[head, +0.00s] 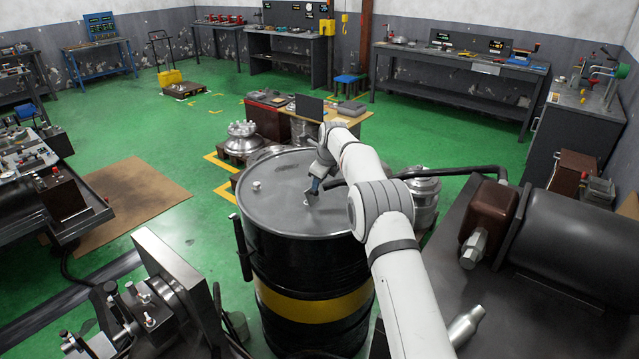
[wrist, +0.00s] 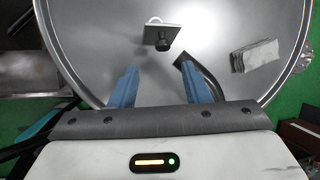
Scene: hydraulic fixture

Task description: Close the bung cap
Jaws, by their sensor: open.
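The black drum (head: 311,304) with a yellow band stands upright in the middle of the head view, its flat grey lid (head: 275,205) on top. In the wrist view the lid (wrist: 100,30) fills most of the picture. What looks like the bung cap (wrist: 162,42), a small grey plate with a dark knob, lies ahead of my fingers, with a pale ring (wrist: 153,20) beside it. My gripper (wrist: 160,67) is open, its two blue fingers apart and nothing between them. In the head view my gripper (head: 316,186) is low over the lid's right part. Whether a finger touches the lid is unclear.
A small pale fitting (head: 257,186) stands on the lid's left part. A crumpled grey piece (wrist: 254,55) shows at the right in the wrist view. A dark machine (head: 575,235) stands right of the drum, and metal equipment (head: 150,310) at the front left.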

